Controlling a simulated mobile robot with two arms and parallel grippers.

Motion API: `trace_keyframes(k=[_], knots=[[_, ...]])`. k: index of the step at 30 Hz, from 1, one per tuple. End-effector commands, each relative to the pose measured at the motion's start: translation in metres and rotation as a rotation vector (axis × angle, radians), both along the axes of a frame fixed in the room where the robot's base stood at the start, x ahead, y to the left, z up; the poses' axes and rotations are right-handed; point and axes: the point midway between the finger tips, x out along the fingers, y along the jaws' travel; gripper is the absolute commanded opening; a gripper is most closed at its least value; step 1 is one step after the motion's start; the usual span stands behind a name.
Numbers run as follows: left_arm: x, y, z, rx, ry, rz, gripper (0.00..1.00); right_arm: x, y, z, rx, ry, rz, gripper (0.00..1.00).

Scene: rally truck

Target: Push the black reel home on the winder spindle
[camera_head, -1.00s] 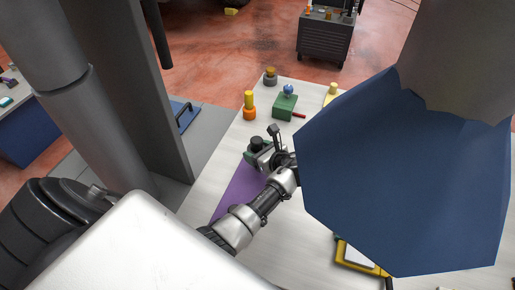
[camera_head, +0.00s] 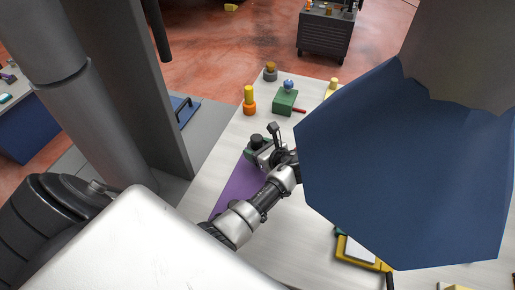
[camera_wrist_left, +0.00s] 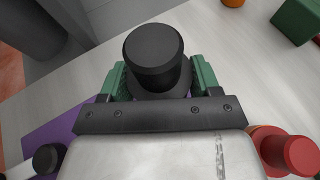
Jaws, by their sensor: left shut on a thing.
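The black reel (camera_wrist_left: 155,58) stands between the green fingers of my left gripper (camera_wrist_left: 160,80) in the left wrist view. The gripper is shut on it, with one finger on each side. In the head view the reel (camera_head: 257,141) shows as a small dark cylinder at my left gripper (camera_head: 262,150), low over the table near the purple mat. Its underside is hidden. I cannot make out the winder spindle for certain. A green block (camera_head: 285,102) with a blue knob on top and a red bar beside it stands farther back. My right gripper is not in view.
An orange and yellow piece (camera_head: 249,101) and a grey and brown one (camera_head: 270,72) stand at the back of the white table (camera_head: 222,160). A purple mat (camera_head: 240,188) lies near the left edge. A large blue panel (camera_head: 405,165) hides much of the right side.

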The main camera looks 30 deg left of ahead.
Motion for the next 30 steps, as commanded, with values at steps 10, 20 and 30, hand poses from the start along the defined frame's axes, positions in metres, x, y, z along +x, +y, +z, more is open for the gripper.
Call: trace_keyframes(k=[10,20,30], knots=[[0.000,0.000,-0.009,0.001,-0.001,-0.001,0.38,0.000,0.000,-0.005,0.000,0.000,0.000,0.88],[0.000,0.000,-0.018,0.001,-0.002,-0.001,0.38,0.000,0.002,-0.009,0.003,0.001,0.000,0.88],[0.000,0.000,-0.026,0.001,0.000,0.000,0.38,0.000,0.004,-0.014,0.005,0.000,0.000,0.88]])
